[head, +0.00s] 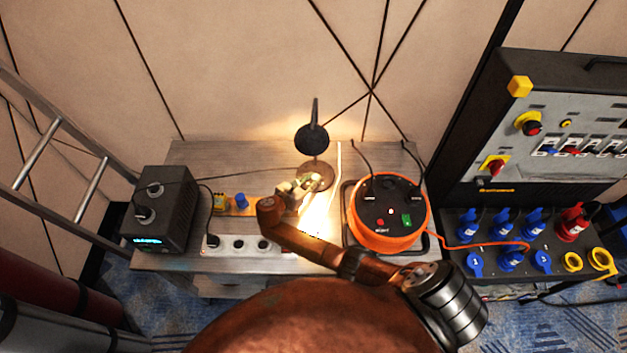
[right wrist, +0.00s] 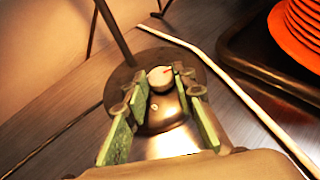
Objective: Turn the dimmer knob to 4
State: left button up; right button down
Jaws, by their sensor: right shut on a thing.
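The desk lamp has a black shade (head: 311,139) and a round bronze base (head: 316,177) on the table. In the right wrist view the base (right wrist: 205,75) carries the dimmer knob (right wrist: 160,78), a small pale disc with a red mark towards its right side. Scale numbers cannot be read. My right gripper (head: 304,186) reaches down at the base. In the right wrist view its green-padded fingers (right wrist: 164,90) stand on both sides of the knob, shut on it. The knob is hidden by the gripper in the head view. My left gripper is not in view.
An orange cable reel (head: 385,240) in a dark tray stands right of the lamp. A power strip (head: 238,243) and a black box (head: 158,212) are on the left. A control panel (head: 550,150) stands at the far right. A pale rod (right wrist: 235,85) lies beside the base.

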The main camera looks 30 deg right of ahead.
jog(key=shift+w+a+f+m+g+h+b, duration=0.15)
jog(key=shift+m+g+h+b, duration=0.15)
jog(key=shift+m+g, duration=0.25)
jog(key=shift+w+m+g+h+b, duration=0.1)
jog(key=shift+m+g+h+b, duration=0.1)
jog(key=shift+m+g+b, duration=0.25)
jog(key=shift+w+m+g+b, duration=0.1)
jog(key=shift+m+g+b, duration=0.25)
jog(key=shift+m+g, duration=0.4)
jog(key=c, duration=1.6)
grip_release()
jog(key=v, duration=1.2)
jog(key=shift+w, duration=0.1)
